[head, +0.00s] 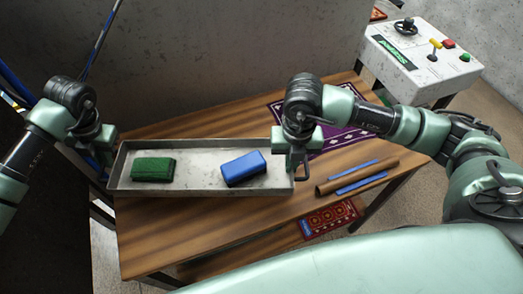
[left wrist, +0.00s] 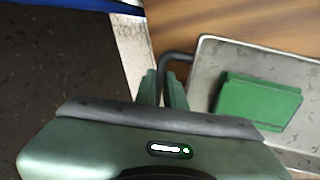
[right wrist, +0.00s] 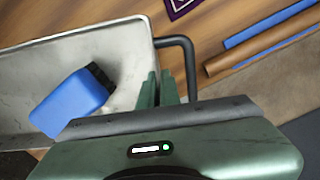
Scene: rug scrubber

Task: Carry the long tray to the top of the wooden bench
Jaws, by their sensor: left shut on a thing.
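The long tray (head: 200,189) is a shallow grey metal tray with dark handles at its ends. It is over the wooden bench (head: 215,224); whether its underside touches the top I cannot tell. A green block (head: 153,169) and a blue block (head: 243,168) are in it. My left gripper (left wrist: 163,90) is shut on the tray's left handle (left wrist: 176,56). My right gripper (right wrist: 158,90) is at the right end. Its fingers look close together, and the right handle (right wrist: 190,70) passes beside them, not visibly between them.
A brown half-tube with blue strips (head: 357,178) lies on the bench's right side. A purple patterned rug (head: 335,138) lies behind it. A red rug (head: 328,219) is below the front edge. A control box (head: 421,62) stands at back right. A grey wall (head: 215,70) is behind.

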